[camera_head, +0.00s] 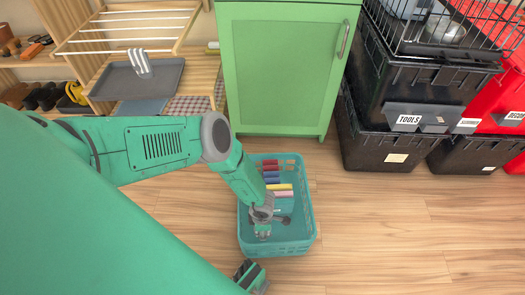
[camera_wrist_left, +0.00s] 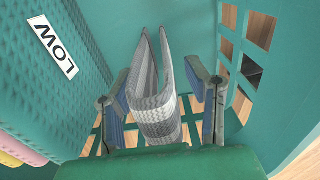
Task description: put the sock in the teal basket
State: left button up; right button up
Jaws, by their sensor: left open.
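The teal basket (camera_head: 309,213) stands on the wooden floor in front of the green cabinet. My left gripper (camera_head: 262,229) reaches down inside it, near its left front part. In the left wrist view the gripper (camera_wrist_left: 165,110) is open. A grey and white patterned sock (camera_wrist_left: 160,118) lies folded between its fingers, with gaps showing beside it. Basket wall slats (camera_wrist_left: 228,50) show behind the right finger. In the head view the sock is mostly hidden by the gripper.
Several rolled coloured items (camera_head: 272,178) lie in the basket. A textured teal surface labelled LOW (camera_wrist_left: 60,50) is left of the gripper. A striped cloth (camera_head: 140,62) lies on a grey tray (camera_head: 160,82). Black totes (camera_head: 385,150) stand right; floor right of the basket is clear.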

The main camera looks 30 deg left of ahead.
pick_arm(q)
notch_tip(320, 180, up, 11)
jog(key=p, duration=0.7)
jog(key=shift+f, duration=0.15)
jog(key=shift+r+p, duration=0.4)
jog(key=shift+r, duration=0.3)
jog(key=shift+s+d+r+m, duration=0.1)
jog(key=shift+r+m, duration=0.05)
jog(key=shift+m, duration=0.15)
jog(key=s+a+r+m, duration=0.2)
jog(key=s+r+m, duration=0.6)
jog(key=r+m, duration=0.4)
jog(key=s+a+r+m, duration=0.3)
jog(key=s+r+m, duration=0.5)
jog(key=r+m, duration=0.5)
jog(key=shift+s+a+r+t, duration=0.15)
jog(key=shift+s+r+t, duration=0.05)
jog(key=shift+r+t, duration=0.25)
